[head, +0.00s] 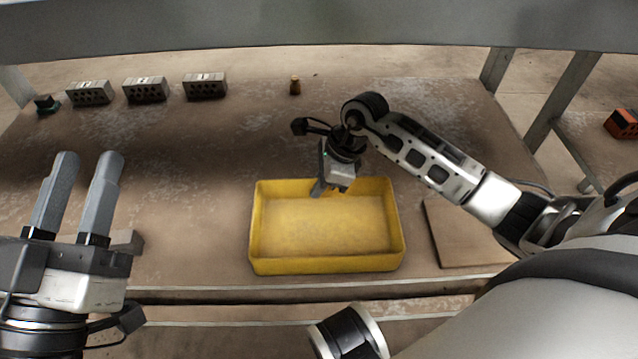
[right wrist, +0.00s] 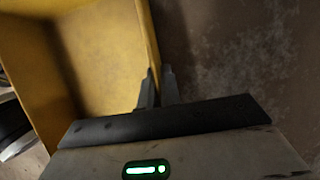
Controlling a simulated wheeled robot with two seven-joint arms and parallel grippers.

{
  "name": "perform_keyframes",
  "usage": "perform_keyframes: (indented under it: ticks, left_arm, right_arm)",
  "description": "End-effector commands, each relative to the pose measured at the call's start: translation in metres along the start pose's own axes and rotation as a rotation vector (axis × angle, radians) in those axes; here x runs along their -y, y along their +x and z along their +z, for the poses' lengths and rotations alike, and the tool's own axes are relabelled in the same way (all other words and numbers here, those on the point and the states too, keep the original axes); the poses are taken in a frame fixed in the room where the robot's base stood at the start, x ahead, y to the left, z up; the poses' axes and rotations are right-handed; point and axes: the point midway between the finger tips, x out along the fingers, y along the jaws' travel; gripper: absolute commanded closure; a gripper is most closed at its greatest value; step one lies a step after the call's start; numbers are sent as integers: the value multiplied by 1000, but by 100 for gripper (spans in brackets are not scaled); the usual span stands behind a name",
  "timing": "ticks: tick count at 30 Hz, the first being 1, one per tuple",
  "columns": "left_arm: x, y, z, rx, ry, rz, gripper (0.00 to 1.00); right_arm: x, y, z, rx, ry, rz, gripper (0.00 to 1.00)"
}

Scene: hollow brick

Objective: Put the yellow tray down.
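The yellow tray (head: 327,266) is empty and level over the middle of the table near its front edge; I cannot tell whether it touches the tabletop. My right gripper (head: 318,188) is at the tray's far wall. In the right wrist view, the right gripper's fingers (right wrist: 157,88) are close together on either side of the yellow tray's wall (right wrist: 146,35) and look shut on it. My left gripper (head: 86,158) is at the left, clear of the tray, with its fingers apart and nothing between them.
Three grey hollow bricks (head: 146,90) stand in a row at the back left, beside a small green and black object (head: 46,104). A small brown bottle-like object (head: 295,86) stands at the back. A flat brown board (head: 462,236) lies right of the tray. A grey block (head: 128,241) is partly behind my left gripper.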

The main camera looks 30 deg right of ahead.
Motion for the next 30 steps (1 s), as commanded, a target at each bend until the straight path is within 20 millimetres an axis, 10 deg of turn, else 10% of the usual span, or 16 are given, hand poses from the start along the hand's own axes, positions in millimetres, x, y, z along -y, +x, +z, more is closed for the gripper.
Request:
perform_keyframes:
  ticks: [4, 15, 30]
  left_arm:
    - [0, 1, -2, -13, 15, 5, 64]
    - [-1, 2, -4, -3, 0, 7, 64]
    - [-15, -34, 54, 391, -416, -107, 64]
  right_arm:
    - [0, 1, -1, 0, 0, -1, 74]
    - [0, -4, 1, 0, 0, -1, 74]
    - [1, -101, 1, -2, 0, -3, 74]
